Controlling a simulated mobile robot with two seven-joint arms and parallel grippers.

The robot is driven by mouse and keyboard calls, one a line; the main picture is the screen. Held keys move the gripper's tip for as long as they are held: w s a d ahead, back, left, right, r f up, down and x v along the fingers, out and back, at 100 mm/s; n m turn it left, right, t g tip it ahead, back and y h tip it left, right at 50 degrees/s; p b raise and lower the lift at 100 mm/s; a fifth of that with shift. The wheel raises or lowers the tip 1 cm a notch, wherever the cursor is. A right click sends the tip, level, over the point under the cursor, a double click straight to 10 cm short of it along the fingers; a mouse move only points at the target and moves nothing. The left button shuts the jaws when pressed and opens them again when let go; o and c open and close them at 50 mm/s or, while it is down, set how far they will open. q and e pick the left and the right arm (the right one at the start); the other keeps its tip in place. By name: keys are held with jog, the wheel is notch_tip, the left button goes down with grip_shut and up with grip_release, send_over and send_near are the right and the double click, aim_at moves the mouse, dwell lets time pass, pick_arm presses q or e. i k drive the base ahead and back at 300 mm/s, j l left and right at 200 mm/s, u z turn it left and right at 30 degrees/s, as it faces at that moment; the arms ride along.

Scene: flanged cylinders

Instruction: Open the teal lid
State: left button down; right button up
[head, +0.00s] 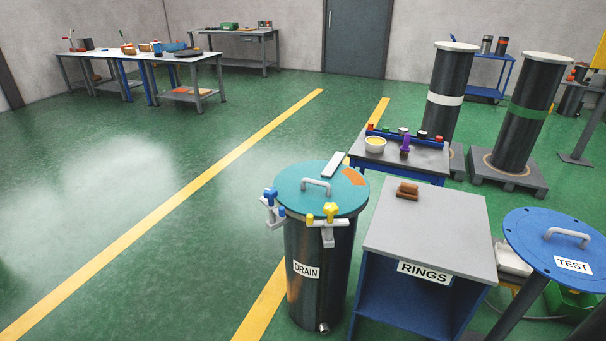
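The teal lid (306,190) sits flat on top of a dark cylinder (318,262) labelled DRAIN. A grey bar handle (316,184) stands near the lid's middle, and an orange patch (354,176) marks its right side. A clamp with a blue knob (271,203) is at the lid's left edge. A clamp with a yellow knob (330,212) is at its front edge. Another clamp at the back right is not clearly visible. Neither of my grippers shows in the head view.
A blue TEST lid (558,243) is at the far right. A small table (425,160) stands behind. The green floor to the left is clear.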

aim_at(304, 188)
jog(key=i+j+z, duration=0.45)
jog(key=i, duration=0.2)
jog(key=i+j+z, duration=0.4)
jog(key=i+j, duration=0.2)
jog(key=j, duration=0.1)
